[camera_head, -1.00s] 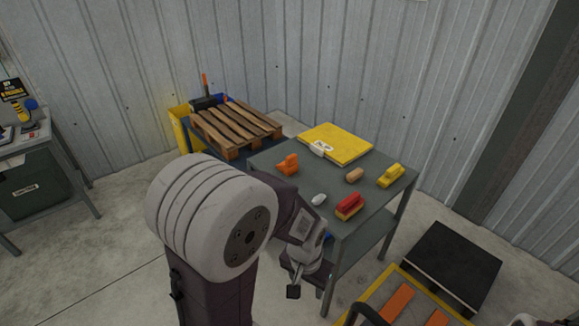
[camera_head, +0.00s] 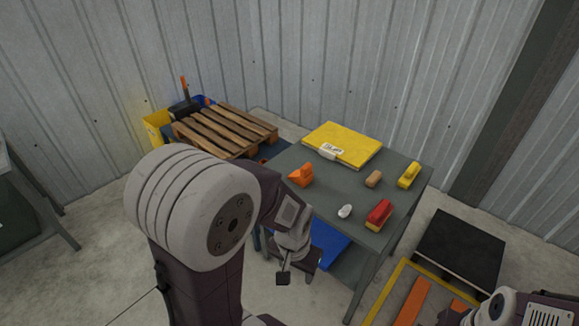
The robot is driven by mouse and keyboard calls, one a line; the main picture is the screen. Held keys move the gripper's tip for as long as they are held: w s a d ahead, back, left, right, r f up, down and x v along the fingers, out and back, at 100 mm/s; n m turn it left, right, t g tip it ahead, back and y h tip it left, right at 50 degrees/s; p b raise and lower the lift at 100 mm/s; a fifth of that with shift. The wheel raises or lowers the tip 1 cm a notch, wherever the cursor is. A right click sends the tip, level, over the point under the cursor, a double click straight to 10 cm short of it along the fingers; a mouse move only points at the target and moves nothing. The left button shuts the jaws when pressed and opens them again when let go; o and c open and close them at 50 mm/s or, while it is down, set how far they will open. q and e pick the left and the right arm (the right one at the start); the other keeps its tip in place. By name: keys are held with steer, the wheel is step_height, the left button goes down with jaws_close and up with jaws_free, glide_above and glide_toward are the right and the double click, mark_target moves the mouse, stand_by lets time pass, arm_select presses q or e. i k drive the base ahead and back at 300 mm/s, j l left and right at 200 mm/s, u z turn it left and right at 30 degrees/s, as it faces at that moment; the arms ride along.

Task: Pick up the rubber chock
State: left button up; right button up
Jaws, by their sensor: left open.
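An orange wedge-shaped block (camera_head: 301,176), which looks like the rubber chock, lies on the near left part of the grey table (camera_head: 340,190). My left gripper (camera_head: 296,276) is open and empty, in front of the table and lower in the picture than the block. It is apart from the block, and my left forearm passes close to the block's left in the picture. Part of my right arm (camera_head: 510,308) shows at the bottom right corner; its fingers cannot be made out clearly.
The table also bears a yellow folder (camera_head: 343,143), a tan block (camera_head: 373,179), a yellow brush-like item (camera_head: 409,175), a red-and-yellow one (camera_head: 379,214) and a small white object (camera_head: 345,211). A wooden pallet (camera_head: 225,132) stands behind left. A black platform (camera_head: 460,250) is at right.

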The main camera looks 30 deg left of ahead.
mark_target(302, 176)
steer(key=i+j+z, duration=0.1)
steer(key=j, duration=0.6)
steer(key=i+j, duration=0.2)
steer(key=j, duration=0.5)
steer(key=i+j+z, duration=0.15)
steer(key=j, duration=0.55)
steer(key=j+z, duration=0.1)
steer(key=j, duration=0.6)
steer(key=i+j, duration=0.15)
steer(key=j, duration=0.2)
steer(key=i+j+z, duration=0.1)
steer(key=j, duration=0.25)
steer(key=i, duration=0.05)
